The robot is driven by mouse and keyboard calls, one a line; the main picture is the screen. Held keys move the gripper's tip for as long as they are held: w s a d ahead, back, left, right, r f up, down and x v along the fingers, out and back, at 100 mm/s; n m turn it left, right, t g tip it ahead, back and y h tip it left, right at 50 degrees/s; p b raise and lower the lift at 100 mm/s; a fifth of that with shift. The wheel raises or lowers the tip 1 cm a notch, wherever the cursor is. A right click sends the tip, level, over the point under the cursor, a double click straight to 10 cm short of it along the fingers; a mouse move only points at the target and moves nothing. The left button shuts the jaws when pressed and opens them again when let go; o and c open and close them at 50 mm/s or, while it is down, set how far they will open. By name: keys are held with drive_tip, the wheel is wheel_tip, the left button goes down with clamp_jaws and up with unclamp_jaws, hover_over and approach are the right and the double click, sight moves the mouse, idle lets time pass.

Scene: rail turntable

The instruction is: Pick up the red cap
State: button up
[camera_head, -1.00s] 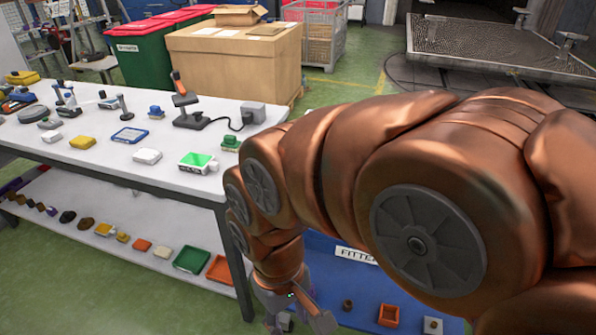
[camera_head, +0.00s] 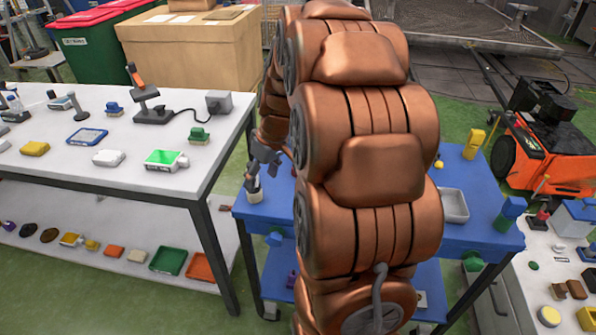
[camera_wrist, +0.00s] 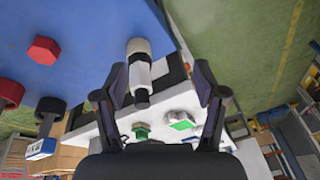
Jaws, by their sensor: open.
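My gripper (camera_head: 258,172) hangs over the left end of a blue bench in the head view. Its two fingers are apart in the wrist view (camera_wrist: 160,85), with nothing held between them. The wrist view shows a red hexagonal piece (camera_wrist: 43,50) on the blue surface, left of the fingers. A second red piece (camera_wrist: 10,92) with a dark part beside it sits at the left edge. I cannot tell which one is the red cap. My arm hides the middle of the bench in the head view.
A white-and-black cylindrical thing (camera_wrist: 138,70) stands close to the left finger. The blue bench (camera_head: 462,236) bears a grey tray (camera_head: 453,205) and a yellow item (camera_head: 474,143). A white table (camera_head: 60,180) stands left, an orange machine (camera_head: 550,155) right.

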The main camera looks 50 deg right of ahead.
drive_tip(key=shift+t+h, duration=0.6)
drive_tip(key=shift+t, duration=0.3)
drive_tip(key=d+f, duration=0.1)
drive_tip(key=d, duration=0.5)
drive_tip(key=w+d+f, duration=0.1)
drive_tip(key=d, duration=0.5)
drive_tip(key=w+d+f, duration=0.1)
drive_tip(key=d+f, duration=0.1)
drive_tip(key=d, duration=0.4)
drive_tip(key=shift+w+d+f, duration=0.1)
drive_tip(key=shift+d, duration=0.2)
drive_tip(key=shift+w+f, duration=0.1)
drive_tip(key=shift+f, duration=0.2)
drive_tip(key=shift+p+x, duration=1.35)
drive_tip(key=shift+x, duration=2.05)
drive_tip(key=shift+w+a, duration=0.15)
drive_tip(key=c, duration=1.1)
drive_tip(key=shift+r, duration=0.1)
